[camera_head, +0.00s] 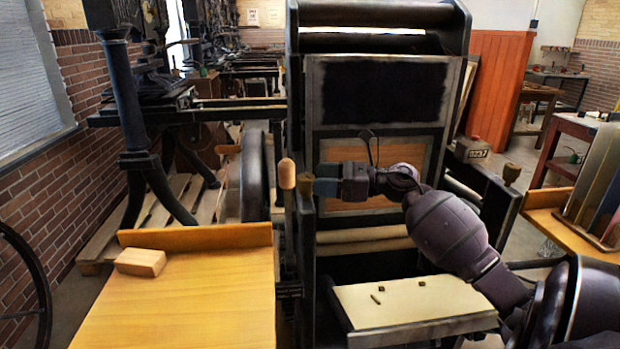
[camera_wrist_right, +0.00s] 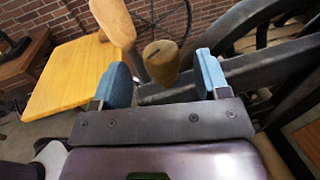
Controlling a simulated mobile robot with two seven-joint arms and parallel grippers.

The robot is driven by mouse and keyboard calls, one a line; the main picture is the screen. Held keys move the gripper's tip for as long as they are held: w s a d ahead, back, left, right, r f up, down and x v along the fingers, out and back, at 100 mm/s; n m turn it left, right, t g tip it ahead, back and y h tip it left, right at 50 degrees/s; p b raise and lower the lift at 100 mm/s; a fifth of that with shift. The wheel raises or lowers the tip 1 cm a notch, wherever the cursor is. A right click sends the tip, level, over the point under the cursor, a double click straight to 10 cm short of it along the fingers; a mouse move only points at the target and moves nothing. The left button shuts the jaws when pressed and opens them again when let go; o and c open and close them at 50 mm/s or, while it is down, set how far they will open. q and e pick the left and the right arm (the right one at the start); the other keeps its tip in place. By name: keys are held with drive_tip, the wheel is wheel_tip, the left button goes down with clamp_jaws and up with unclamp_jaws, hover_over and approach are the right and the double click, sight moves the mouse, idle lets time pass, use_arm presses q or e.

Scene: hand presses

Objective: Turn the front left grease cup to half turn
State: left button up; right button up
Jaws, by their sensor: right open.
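The front left grease cup (camera_head: 305,184) is a small brass-coloured cup on top of the press frame's left post. In the right wrist view the cup (camera_wrist_right: 162,62) shows a dark slot line on its top. My right gripper (camera_head: 325,180) comes in from the right with its blue fingertips close to the cup. In the wrist view the open right gripper (camera_wrist_right: 164,76) has its fingers on either side of the cup, with gaps on both sides. The fingers appear not to touch it. My left gripper is not in view.
A wooden handle (camera_head: 287,173) stands upright just left of the cup. A second brass cup (camera_head: 511,173) sits on the right post. A wooden table (camera_head: 180,305) with a wood block (camera_head: 141,262) is at left. A cream-topped board (camera_head: 450,295) lies below my arm.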

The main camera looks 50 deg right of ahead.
sight(309, 178)
drive_tip(key=shift+x, duration=1.65)
drive_tip(key=shift+c, duration=0.4)
